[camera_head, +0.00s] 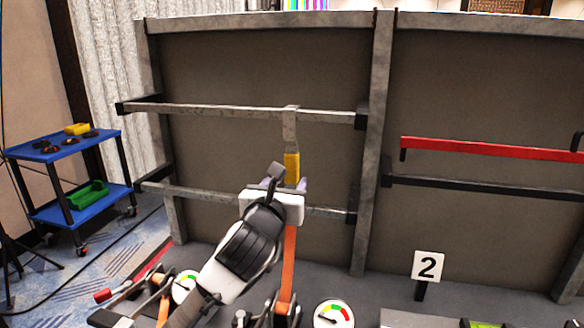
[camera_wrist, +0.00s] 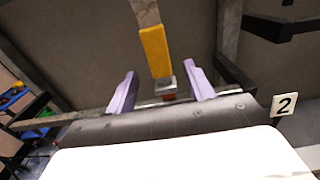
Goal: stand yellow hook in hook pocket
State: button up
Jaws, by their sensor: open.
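The yellow hook (camera_head: 292,165) is a grey metal strap with a yellow lower section. It hangs upright from the upper rail of the left frame bay. It also shows in the wrist view (camera_wrist: 155,52), its lower end in line with the gap between my purple fingers, with a small metal end below. My gripper (camera_head: 287,186) is just under the yellow section, pointing at the wall. In the wrist view, my gripper (camera_wrist: 161,72) is open, with one finger on each side of the hook; contact cannot be told. I cannot clearly pick out the hook pocket.
An orange strap (camera_head: 289,262) runs down below my gripper. The lower rail (camera_head: 328,212) crosses behind it. Gauges (camera_head: 333,314) and a number 2 sign (camera_head: 428,266) stand in front. A blue cart (camera_head: 62,150) is at left. A red bar (camera_head: 490,149) is at right.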

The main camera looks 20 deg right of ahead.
aim_at(290, 162)
jog(key=p+x, duration=0.2)
jog(key=x, duration=0.5)
jog(key=shift+w, duration=0.1)
jog(key=shift+c, duration=0.3)
jog(key=c, duration=0.9)
jog(key=o, duration=0.3)
jog(key=c, duration=0.3)
jog(key=shift+r+p, duration=0.8)
jog(key=shift+r, duration=0.85)
jog(key=shift+c, duration=0.2)
jog(key=shift+b+v, duration=1.1)
jog(key=shift+v, duration=2.7)
